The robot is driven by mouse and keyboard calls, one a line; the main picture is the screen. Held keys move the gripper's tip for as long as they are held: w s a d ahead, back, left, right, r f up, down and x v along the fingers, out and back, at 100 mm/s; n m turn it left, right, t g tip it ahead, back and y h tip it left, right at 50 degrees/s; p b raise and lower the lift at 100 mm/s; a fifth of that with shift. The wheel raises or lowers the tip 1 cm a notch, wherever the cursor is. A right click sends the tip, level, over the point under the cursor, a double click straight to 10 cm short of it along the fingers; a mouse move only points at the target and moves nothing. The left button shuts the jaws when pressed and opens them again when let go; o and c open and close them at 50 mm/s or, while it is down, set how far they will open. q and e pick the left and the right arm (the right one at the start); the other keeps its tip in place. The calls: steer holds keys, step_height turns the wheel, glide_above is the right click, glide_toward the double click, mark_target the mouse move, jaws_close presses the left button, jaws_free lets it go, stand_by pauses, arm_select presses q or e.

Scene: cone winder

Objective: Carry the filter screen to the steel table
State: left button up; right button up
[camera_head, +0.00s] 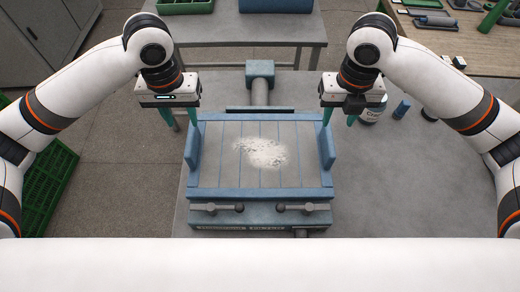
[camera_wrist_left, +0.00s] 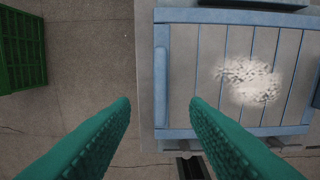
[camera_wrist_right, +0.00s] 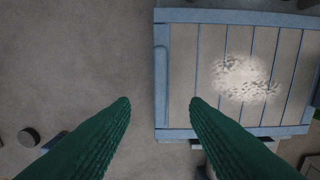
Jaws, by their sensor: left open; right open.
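The filter screen (camera_head: 225,172) is a flat grey slatted panel in a blue frame, with white fluff on its middle. It lies level in the head view, with an upright blue handle at each side. My left gripper (camera_head: 184,122) is open and empty above the left handle (camera_head: 192,147); in the left wrist view that handle (camera_wrist_left: 160,75) lines up between the fingers. My right gripper (camera_head: 338,120) is open and empty above the right handle (camera_head: 328,150), also lined up between the fingers in the right wrist view. A grey table (camera_head: 225,33) stands at the back; I cannot tell whether it is the steel table.
Two dark clamp levers (camera_head: 295,208) lie along the screen's front. A labelled jar (camera_head: 370,115) and a blue cylinder (camera_head: 401,109) stand to the right. A green crate (camera_head: 48,180) is on the floor at left.

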mark_target(190, 138)
arm_select(q)
step_height(190, 138, down, 11)
steer(key=shift+r, duration=0.15)
arm_select(e)
step_height(190, 138, down, 11)
steer(key=shift+r, duration=0.15)
arm_select(q)
jaws_close()
arm_select(e)
jaws_close()
steer(key=shift+r, duration=0.1)
